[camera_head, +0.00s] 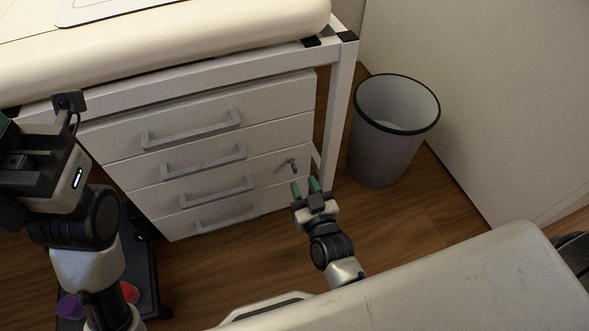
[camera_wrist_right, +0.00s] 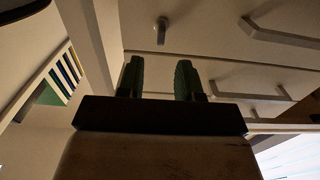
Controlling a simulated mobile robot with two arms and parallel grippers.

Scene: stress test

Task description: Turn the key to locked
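The key (camera_head: 292,165) sticks out of the right side of the white drawer cabinet's front (camera_head: 262,135). It also shows in the right wrist view (camera_wrist_right: 161,30), above the fingertips and apart from them. My right gripper (camera_head: 305,186) has green fingertips and is open and empty, just below and in front of the key. Its two fingers stand apart in the wrist view (camera_wrist_right: 157,78). My left arm (camera_head: 75,190) is at the left edge of the head view; its fingertips cannot be made out. The key's exact angle is too small to tell.
The cabinet has several drawers with grey bar handles (camera_head: 192,130) and stands under a white-framed table (camera_head: 344,90). A grey waste bin (camera_head: 385,160) with a dark rim stands to the right by the wall. Wooden floor (camera_head: 410,235) is clear around the right gripper.

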